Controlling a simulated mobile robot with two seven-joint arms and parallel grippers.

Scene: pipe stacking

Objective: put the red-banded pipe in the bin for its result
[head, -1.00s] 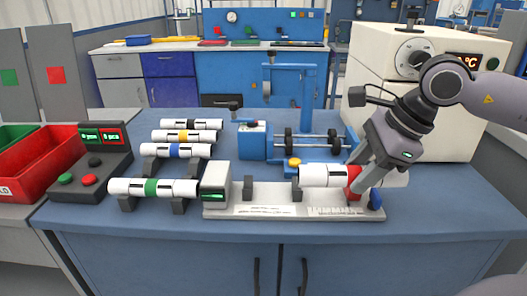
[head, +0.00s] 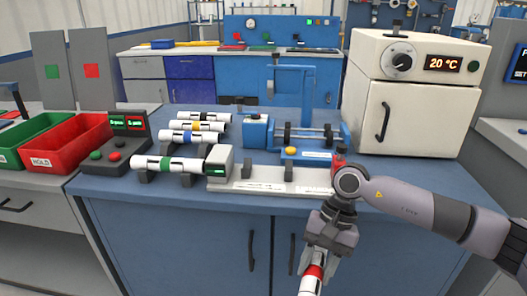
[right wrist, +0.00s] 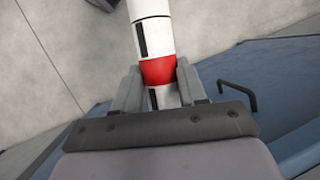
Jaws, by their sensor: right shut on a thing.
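The white red-banded pipe (head: 311,282) is in my right gripper (head: 317,265), in front of the workbench at the bottom of the head view. Its lower end is cut off by the frame. In the right wrist view the two fingers (right wrist: 157,82) are shut around the pipe at its red band (right wrist: 158,72). A red bin (head: 70,141) with a label reading HOLD stands at the left, and a green bin (head: 12,155) is left of it, partly cut off. My left gripper is not in view.
Pipes with green (head: 166,163), blue and yellow bands, and one with a dark band, lie on supports beside the white measuring stand (head: 275,183). A button box (head: 125,140) stands by the red bin. A white oven (head: 410,100) showing 20 °C is at the right.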

